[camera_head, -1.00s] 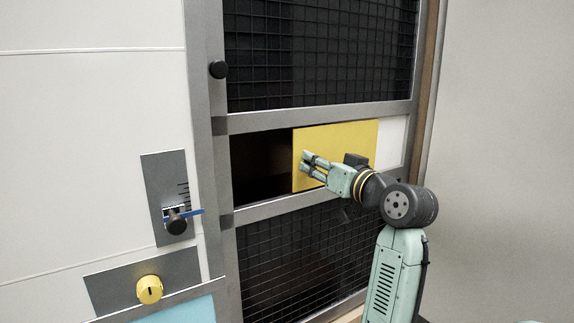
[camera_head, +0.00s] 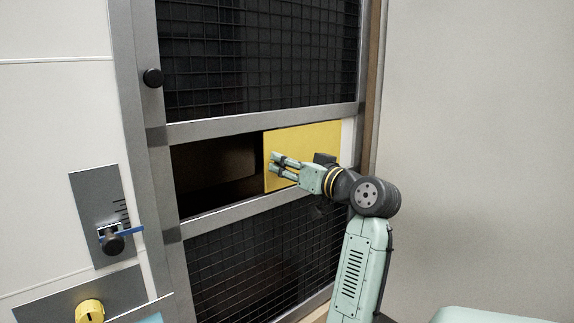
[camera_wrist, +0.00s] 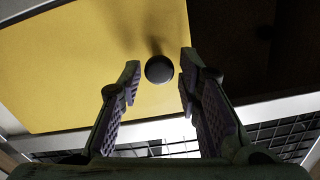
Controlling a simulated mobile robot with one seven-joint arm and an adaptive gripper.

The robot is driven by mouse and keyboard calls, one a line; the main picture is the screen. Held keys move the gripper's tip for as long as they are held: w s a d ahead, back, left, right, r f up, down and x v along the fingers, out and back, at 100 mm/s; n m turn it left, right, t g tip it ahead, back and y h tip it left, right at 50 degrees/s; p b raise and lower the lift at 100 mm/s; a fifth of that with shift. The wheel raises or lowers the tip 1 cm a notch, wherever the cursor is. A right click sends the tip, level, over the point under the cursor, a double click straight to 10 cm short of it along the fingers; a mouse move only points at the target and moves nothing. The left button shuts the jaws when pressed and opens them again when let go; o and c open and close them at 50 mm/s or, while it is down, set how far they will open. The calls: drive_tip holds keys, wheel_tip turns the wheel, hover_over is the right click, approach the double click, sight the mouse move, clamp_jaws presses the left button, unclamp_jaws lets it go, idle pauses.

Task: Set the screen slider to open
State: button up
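The screen slider is a yellow panel (camera_head: 300,140) in the middle slot of the screen door, towards its right end. A dark opening (camera_head: 215,170) lies to its left, and a narrow pale strip shows at its right. My gripper (camera_head: 274,164) is at the panel's left part. In the wrist view, a round black knob (camera_wrist: 159,69) stands by the yellow panel (camera_wrist: 80,70), near its edge. My gripper (camera_wrist: 160,78) has a finger on each side of the knob, with gaps showing; the fingers are apart. The head view hides the knob behind my gripper.
Dark mesh screens lie above (camera_head: 260,55) and below (camera_head: 265,265) the slot, in a grey frame. A bare wall (camera_head: 480,150) is at right.

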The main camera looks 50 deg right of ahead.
drive_tip(key=shift+o, duration=1)
drive_tip(key=v, duration=1.2)
